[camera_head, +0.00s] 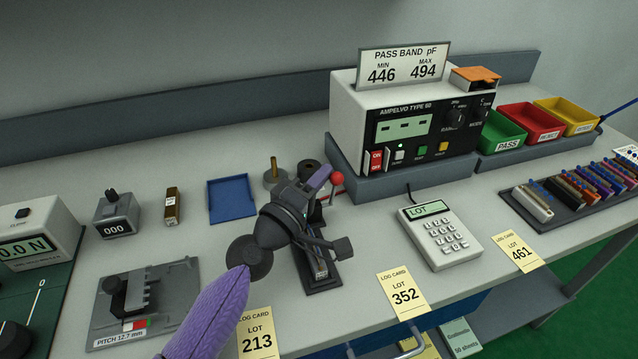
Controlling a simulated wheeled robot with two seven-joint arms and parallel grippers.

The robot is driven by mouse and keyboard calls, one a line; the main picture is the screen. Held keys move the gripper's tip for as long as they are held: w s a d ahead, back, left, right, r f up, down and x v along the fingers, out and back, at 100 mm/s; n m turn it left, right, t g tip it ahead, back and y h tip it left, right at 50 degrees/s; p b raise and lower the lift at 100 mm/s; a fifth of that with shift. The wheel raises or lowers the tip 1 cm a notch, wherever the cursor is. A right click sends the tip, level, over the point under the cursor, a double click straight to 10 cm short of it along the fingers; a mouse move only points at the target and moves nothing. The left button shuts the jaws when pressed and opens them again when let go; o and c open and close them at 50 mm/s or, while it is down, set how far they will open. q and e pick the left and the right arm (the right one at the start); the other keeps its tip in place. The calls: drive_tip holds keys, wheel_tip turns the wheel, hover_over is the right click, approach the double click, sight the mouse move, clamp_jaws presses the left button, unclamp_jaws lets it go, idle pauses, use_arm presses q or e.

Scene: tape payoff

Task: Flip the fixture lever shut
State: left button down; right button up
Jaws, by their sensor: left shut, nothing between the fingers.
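The fixture (324,283) is a narrow dark block near the middle front of the bench, mostly hidden behind my left wrist. A red ball knob (336,178), which looks like the end of its lever, stands up just right of my fingertips. The lever's shaft and pivot are largely hidden, so its exact angle is unclear. My left gripper (320,177) is shut and empty, with its purple fingertips beside the knob. I cannot tell whether they touch it. My right gripper is not in view.
Behind stands the white meter (352,108) on a grey plinth. A keypad unit (440,236) is to the right, a blue tray (231,202) to the left. A pitch gauge plate (150,295) lies front left. Log cards (403,294) lie along the front edge.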

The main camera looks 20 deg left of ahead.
use_arm(q)
drive_tip(key=shift+s+d+f, duration=0.25)
drive_tip(key=shift+s+d, duration=0.2)
drive_tip(key=shift+s, duration=0.25)
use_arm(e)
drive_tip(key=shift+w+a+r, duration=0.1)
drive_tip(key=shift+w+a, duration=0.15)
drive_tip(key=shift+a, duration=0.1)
use_arm(q)
drive_tip(key=shift+s+d, duration=0.1)
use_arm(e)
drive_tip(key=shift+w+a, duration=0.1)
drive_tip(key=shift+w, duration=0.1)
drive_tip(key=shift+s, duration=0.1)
